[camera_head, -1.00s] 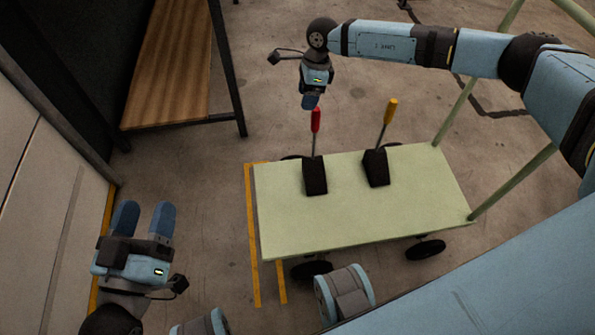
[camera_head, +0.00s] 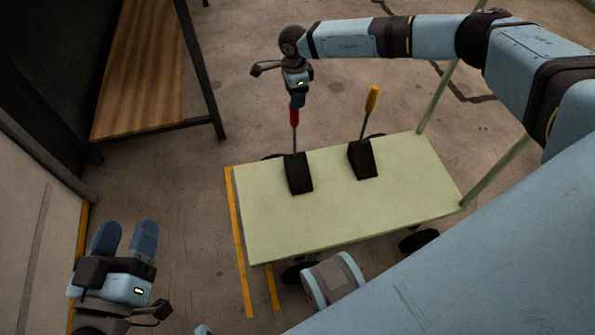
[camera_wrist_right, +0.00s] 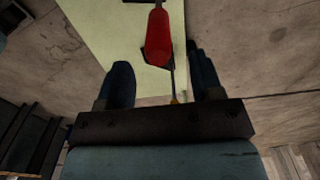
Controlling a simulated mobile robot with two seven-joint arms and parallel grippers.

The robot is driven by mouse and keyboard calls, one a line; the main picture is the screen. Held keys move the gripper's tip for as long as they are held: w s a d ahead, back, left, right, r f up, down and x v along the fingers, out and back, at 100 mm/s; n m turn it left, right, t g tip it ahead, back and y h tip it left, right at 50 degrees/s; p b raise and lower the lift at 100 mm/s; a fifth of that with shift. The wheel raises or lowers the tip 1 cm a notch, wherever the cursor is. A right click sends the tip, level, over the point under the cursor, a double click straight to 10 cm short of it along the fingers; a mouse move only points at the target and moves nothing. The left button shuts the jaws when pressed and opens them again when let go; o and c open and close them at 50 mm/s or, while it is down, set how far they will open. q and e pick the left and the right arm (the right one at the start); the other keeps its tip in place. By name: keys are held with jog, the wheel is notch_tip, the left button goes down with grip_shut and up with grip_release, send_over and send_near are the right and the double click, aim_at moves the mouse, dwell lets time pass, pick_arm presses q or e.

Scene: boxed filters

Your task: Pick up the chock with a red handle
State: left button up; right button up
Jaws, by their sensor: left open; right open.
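The chock with the red handle (camera_head: 299,175) stands on the left part of the pale green cart (camera_head: 345,220), its black wedge on the deck and its handle upright. My right gripper (camera_head: 297,101) is at the top of the red handle in the head view. In the right wrist view the red handle (camera_wrist_right: 158,38) shows between the two open fingers of my right gripper (camera_wrist_right: 160,85), with no clear contact on either side. My left gripper (camera_head: 124,240) is open and empty, at the lower left, away from the cart.
A second black chock (camera_head: 363,160) with a yellow handle (camera_head: 372,98) stands to the right on the same cart. A wooden-topped table (camera_head: 145,70) stands at the upper left. Yellow floor lines (camera_head: 238,245) run beside the cart. Floor left of the cart is clear.

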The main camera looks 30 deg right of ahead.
notch_tip(320, 180, down, 4)
jog(key=shift+a+r+b, duration=0.15)
jog(key=shift+b, duration=0.4)
pick_arm(q)
notch_tip(320, 180, down, 3)
jog(key=shift+d+r+g, duration=0.1)
jog(key=shift+r+g, duration=0.1)
jog(key=shift+g, duration=0.4)
pick_arm(e)
jog(key=c, duration=1.1)
jog(key=shift+r, duration=0.1)
